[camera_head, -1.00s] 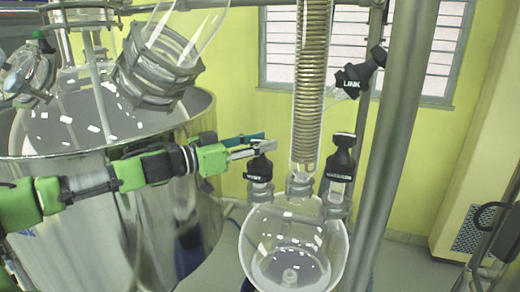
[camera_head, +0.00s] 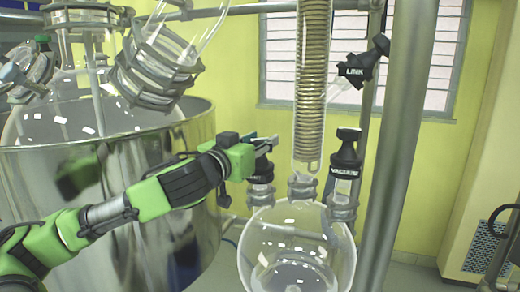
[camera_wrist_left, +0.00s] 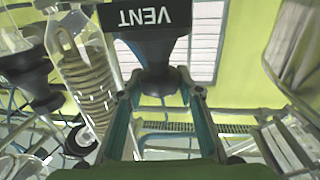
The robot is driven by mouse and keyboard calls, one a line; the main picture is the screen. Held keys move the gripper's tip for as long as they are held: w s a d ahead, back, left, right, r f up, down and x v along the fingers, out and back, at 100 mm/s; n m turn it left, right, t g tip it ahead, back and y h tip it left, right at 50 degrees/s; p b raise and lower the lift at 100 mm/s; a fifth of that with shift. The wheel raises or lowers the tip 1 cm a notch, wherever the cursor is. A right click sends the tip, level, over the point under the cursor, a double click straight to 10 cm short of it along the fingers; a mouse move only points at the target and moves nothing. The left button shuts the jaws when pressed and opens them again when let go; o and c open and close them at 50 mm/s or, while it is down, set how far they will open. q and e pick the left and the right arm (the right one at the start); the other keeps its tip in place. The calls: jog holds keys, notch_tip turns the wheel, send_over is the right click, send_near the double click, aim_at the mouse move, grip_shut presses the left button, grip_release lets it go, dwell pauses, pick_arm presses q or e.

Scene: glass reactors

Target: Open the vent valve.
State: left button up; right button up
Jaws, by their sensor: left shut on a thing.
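The vent valve is a black knob (camera_head: 262,172) on the left neck of the round glass flask (camera_head: 295,250) in the head view. Its white VENT lettering (camera_wrist_left: 145,17) shows upside down at the top of the left wrist view. My left gripper (camera_head: 265,144) reaches the knob's top from the left. In the wrist view its two teal fingers (camera_wrist_left: 160,95) stand either side of the black knob and are shut on it. The gripper partly hides the knob in the head view. My right gripper is not in view.
A black VACUUM valve (camera_head: 345,152) stands on the flask's right neck, and a LINK valve (camera_head: 358,70) higher up. The coiled glass condenser (camera_head: 311,80) rises between them. A steel pole (camera_head: 392,150) stands right, a large steel vessel (camera_head: 130,185) left.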

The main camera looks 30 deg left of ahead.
pick_arm(q)
jog(key=n+y, duration=0.1)
jog(key=y, duration=0.1)
jog(key=n+y, duration=0.1)
jog(key=shift+d+r+n+g+y+p, duration=0.1)
jog(key=shift+d+n+g+y+p, duration=0.1)
jog(key=shift+n+g+y+p, duration=0.15)
jog(key=n+g+y, duration=0.2)
jog(key=y, duration=0.1)
jog(key=shift+y, duration=0.35)
jog(key=n+g+y, duration=0.4)
jog(key=shift+a+y, duration=0.1)
jog(key=shift+y, duration=0.3)
jog(key=shift+n+g+y+b, duration=0.45)
jog(key=shift+n+g+y, duration=0.45)
jog(key=shift+n+g, duration=0.45)
jog(key=shift+a+g, duration=0.1)
jog(key=shift+g, duration=0.3)
jog(key=o, duration=1.1)
jog(key=shift+t, duration=0.3)
